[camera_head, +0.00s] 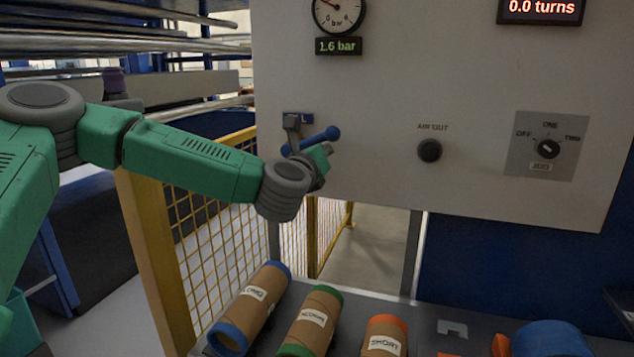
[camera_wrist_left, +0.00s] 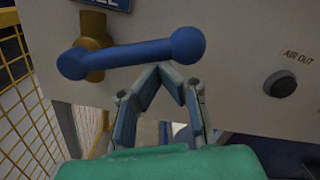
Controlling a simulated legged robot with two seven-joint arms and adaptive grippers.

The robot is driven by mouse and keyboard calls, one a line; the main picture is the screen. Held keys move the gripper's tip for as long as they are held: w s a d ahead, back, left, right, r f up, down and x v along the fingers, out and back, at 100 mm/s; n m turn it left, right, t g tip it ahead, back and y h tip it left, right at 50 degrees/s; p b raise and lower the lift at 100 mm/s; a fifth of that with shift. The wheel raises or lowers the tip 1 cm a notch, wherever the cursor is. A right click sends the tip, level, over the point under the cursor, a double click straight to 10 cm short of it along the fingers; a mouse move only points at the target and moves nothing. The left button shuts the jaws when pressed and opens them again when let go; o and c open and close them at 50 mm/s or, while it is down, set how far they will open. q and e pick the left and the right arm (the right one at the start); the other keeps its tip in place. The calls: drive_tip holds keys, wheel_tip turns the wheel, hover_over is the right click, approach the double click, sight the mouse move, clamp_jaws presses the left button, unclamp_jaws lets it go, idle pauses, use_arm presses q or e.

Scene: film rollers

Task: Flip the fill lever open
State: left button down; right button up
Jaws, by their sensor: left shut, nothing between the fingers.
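The fill lever (camera_head: 311,139) is a blue bar with a round knob on a valve at the left of the pale panel. In the left wrist view the lever (camera_wrist_left: 132,53) lies nearly level, its knob to the right and its brass valve body behind the left end. My left gripper (camera_head: 322,160) is at the lever, just below and in front of it in the head view. In the left wrist view its fingertips (camera_wrist_left: 164,70) meet just under the bar, with nothing between them. I cannot tell whether they touch the bar. My right gripper is not in view.
The panel carries a pressure gauge (camera_head: 338,12) above a 1.6 bar display (camera_head: 338,46), an AIR OUT knob (camera_head: 429,151) and a rotary selector (camera_head: 547,148). Cardboard rolls (camera_head: 310,322) lie on the bench below. A yellow mesh fence (camera_head: 217,212) stands left of the panel.

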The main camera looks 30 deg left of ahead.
use_arm(q)
drive_tip(key=a+r+n+b, duration=0.6)
drive_tip(key=n+b, duration=0.1)
drive_tip(key=b, duration=0.8)
drive_tip(key=shift+s+a+r+g, duration=0.25)
drive_tip(key=shift+s+r+g, duration=0.1)
drive_tip(key=shift+s, duration=0.1)
drive_tip(key=shift+r, duration=0.1)
drive_tip(key=shift+a, duration=0.1)
